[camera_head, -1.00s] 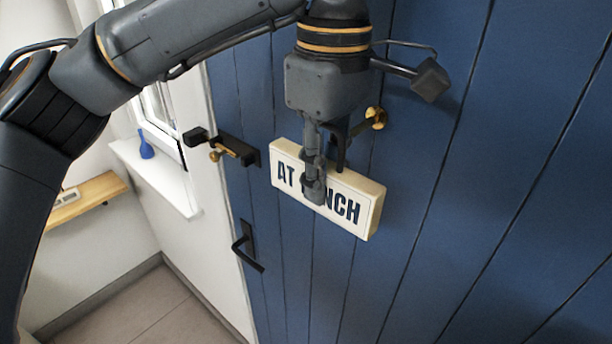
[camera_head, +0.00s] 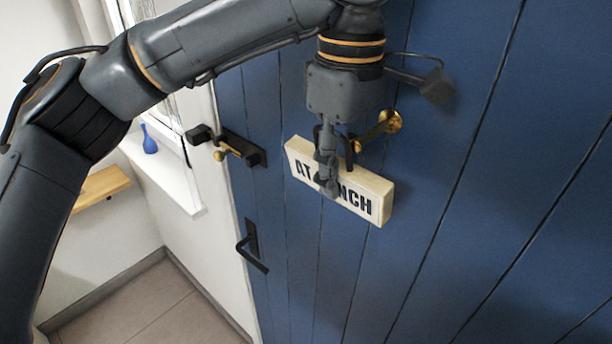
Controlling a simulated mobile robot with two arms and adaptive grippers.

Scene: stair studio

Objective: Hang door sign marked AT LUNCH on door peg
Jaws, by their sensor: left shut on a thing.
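The cream block-shaped door sign (camera_head: 372,196) hangs tilted in front of the blue door, its right end lower. Its dark letters show AT and NCH; the middle is hidden behind a finger. My left gripper (camera_head: 330,172) points down and is shut on the sign's upper middle, one finger across its front. The brass door peg (camera_head: 391,122) sticks out from the door just above and right of the gripper. The peg's near end lies close to the dark parts behind the finger; I cannot tell whether it touches anything. My right gripper is out of view.
The blue door (camera_head: 470,220) fills the right side. A black and brass latch (camera_head: 238,148) and a black handle (camera_head: 250,250) sit near its left edge. A blue vase (camera_head: 149,140) stands on the window sill, with a wooden shelf (camera_head: 102,187) below left.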

